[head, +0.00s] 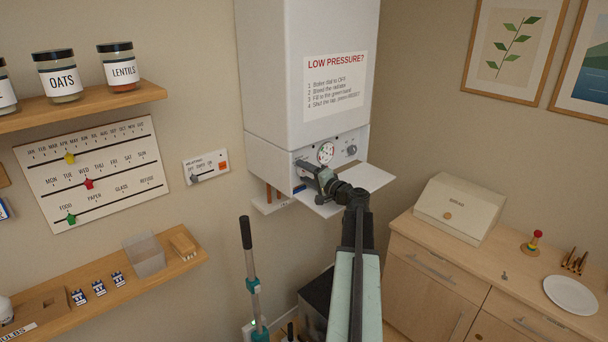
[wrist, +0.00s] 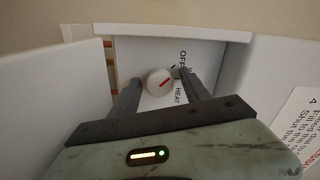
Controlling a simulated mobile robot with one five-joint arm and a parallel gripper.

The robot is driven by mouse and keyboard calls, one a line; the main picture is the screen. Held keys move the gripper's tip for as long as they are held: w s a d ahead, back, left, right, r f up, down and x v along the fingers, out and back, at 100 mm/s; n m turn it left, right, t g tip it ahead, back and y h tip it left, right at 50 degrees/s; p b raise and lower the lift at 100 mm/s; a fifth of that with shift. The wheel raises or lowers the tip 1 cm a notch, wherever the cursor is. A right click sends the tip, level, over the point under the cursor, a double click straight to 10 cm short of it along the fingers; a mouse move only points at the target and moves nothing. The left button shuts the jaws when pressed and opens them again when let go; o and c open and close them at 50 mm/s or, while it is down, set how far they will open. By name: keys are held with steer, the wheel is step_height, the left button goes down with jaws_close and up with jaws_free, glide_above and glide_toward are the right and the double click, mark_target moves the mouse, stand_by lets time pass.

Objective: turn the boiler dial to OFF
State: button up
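The boiler (head: 305,70) is a white wall unit with a control panel low on its front. My gripper (wrist: 163,80) is open, one finger on each side of the dial, with gaps visible. In the head view my gripper (head: 304,170) is at the panel's left part and hides the dial there.
A pressure gauge (head: 326,152) and a grey knob (head: 351,150) sit on the panel to the right of my gripper. A white flap (head: 372,176) sticks out below. A slider plate (head: 207,167) and shelves are on the left wall; a cabinet stands right.

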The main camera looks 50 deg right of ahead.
steer(key=shift+s, duration=0.2)
steer(key=s, duration=0.7)
steer(key=shift+s+a, duration=0.25)
steer(key=shift+a, duration=0.05)
